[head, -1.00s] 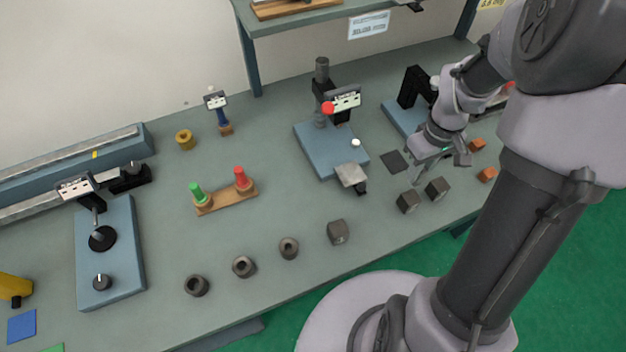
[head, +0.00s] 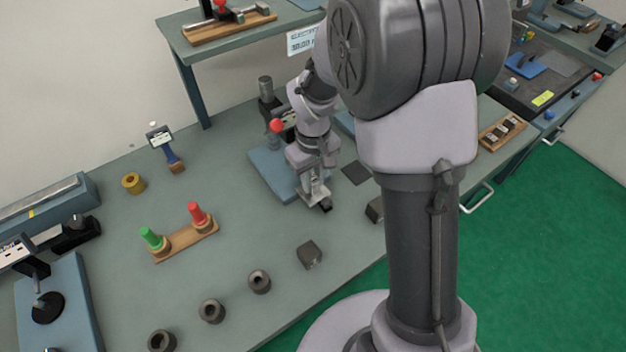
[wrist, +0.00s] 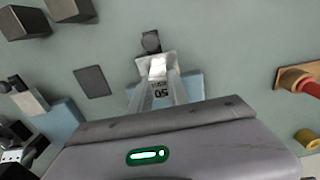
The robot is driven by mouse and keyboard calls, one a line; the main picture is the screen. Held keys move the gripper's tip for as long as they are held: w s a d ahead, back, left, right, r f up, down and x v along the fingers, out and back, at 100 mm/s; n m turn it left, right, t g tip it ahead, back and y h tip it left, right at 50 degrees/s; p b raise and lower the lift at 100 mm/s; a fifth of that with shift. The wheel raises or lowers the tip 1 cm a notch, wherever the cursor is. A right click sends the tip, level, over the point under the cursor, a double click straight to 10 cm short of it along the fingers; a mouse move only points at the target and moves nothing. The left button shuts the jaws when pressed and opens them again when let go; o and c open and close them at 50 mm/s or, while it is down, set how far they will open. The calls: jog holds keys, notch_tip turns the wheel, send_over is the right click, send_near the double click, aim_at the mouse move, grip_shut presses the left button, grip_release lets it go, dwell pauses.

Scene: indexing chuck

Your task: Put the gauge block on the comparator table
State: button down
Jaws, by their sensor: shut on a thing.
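My arm hides part of the comparator there, and I cannot make out the block. I cannot tell whether the block touches the plate.
A dark square pad (wrist: 92,80) lies beside the comparator, with dark blocks (wrist: 70,8) near the bench front. The comparator's column (head: 266,90) and red ball (head: 277,125) stand behind my gripper. A peg holder (head: 185,240) is left; bare bench lies between.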

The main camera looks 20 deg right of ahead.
jog(key=shift+f, duration=0.1)
jog(key=c, duration=1.3)
grip_release()
jog(key=shift+o, duration=0.2)
